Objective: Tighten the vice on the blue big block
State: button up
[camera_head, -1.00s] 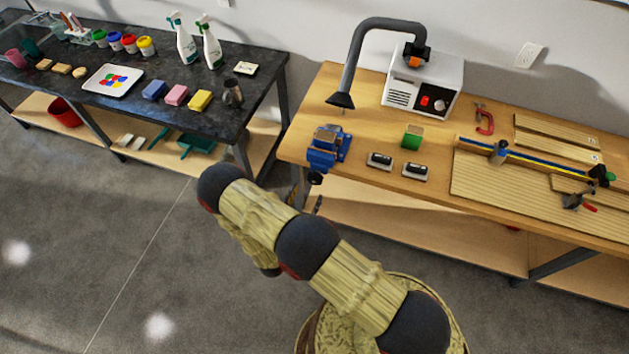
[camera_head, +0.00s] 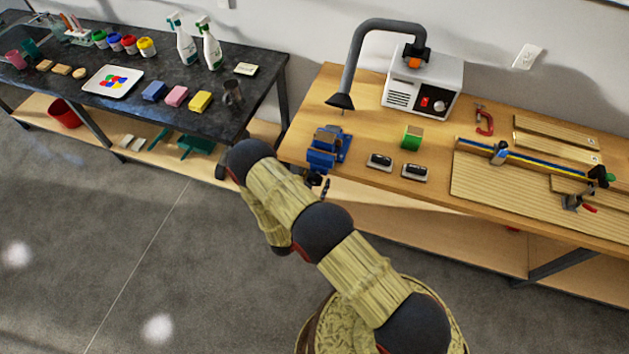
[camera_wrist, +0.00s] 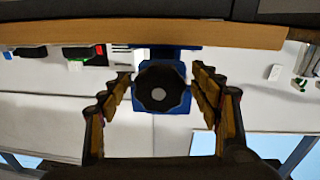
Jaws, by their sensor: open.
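The blue vice (camera_head: 322,158) is fixed at the front left edge of the wooden bench (camera_head: 375,190). Its round black knob (camera_wrist: 160,88) faces me in the wrist view, with blue vice body (camera_wrist: 151,56) behind it. My gripper (camera_wrist: 163,80) is open, with one finger on each side of the knob and visible gaps between. In the head view, a dark fingertip shows just below the vice and my arm hides most of the gripper. A separate blue big block cannot be told apart from the blue vice.
On the bench, a green block (camera_head: 412,137), two small black-and-white items (camera_head: 380,161), a white fume extractor (camera_head: 425,85) and a red clamp (camera_head: 485,121) stand right of the vice. A dark table (camera_head: 205,120) stands to the left. Floor is clear in front.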

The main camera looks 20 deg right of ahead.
jog(key=shift+c, duration=1)
jog(key=c, duration=0.9)
jog(key=shift+c, duration=0.2)
